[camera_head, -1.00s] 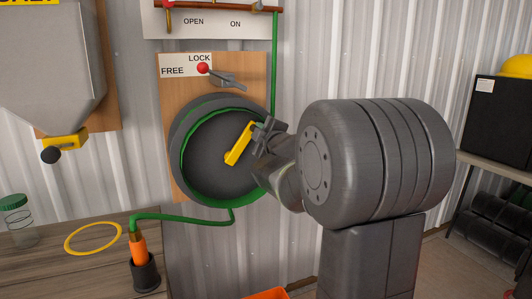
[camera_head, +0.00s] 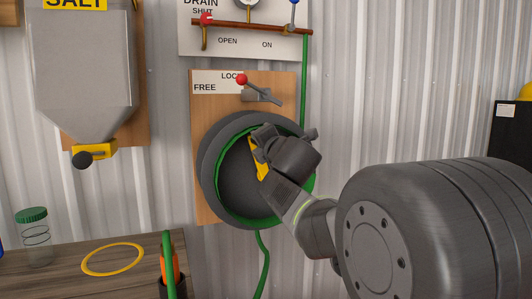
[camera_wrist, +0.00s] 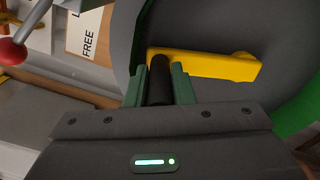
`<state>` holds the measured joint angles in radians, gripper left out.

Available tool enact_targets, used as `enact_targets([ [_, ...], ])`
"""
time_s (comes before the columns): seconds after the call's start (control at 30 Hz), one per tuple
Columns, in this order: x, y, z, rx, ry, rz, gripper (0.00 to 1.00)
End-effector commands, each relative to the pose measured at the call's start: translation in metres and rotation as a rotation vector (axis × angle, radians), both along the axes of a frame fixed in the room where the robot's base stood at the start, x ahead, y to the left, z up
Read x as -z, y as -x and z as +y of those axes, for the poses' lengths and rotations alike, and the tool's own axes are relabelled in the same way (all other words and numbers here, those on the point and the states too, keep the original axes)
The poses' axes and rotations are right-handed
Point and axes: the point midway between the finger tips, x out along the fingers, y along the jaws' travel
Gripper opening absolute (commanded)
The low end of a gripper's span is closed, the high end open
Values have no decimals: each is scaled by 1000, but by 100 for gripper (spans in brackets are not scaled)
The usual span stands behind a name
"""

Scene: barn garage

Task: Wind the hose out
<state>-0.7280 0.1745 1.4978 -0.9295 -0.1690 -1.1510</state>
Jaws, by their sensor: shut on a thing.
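The round grey hose reel (camera_head: 232,178) with a green rim is mounted on a wooden board. Its yellow crank (camera_head: 261,170) points up and slightly left. My gripper (camera_head: 262,136) is shut on the crank's black grip (camera_wrist: 160,78), which sits between the green fingers in the wrist view; the yellow crank arm (camera_wrist: 215,65) lies just beyond. The green hose (camera_head: 263,262) hangs from the reel's bottom out of frame and rises again in a bend (camera_head: 167,242) by the orange nozzle (camera_head: 176,266). The red-knobbed lever (camera_head: 241,79) is by LOCK, above FREE.
A wooden table (camera_head: 60,275) at lower left bears a yellow ring (camera_head: 112,274) and a green-lidded jar (camera_head: 37,252). A salt hopper (camera_head: 85,60) hangs at left. A pipe panel (camera_head: 270,45) is above the reel. My arm covers the lower right.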

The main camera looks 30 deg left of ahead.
Motion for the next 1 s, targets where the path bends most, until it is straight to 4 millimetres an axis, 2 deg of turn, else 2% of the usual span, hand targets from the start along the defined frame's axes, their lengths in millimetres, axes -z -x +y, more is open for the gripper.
enact_targets([
  [0.03, 6, 5, 4, -5, 21, -32, 0],
  [0.4, 13, 21, 18, -4, 159, -189, 0],
  [1.0, 15, 25, 22, -3, 198, -233, 0],
])
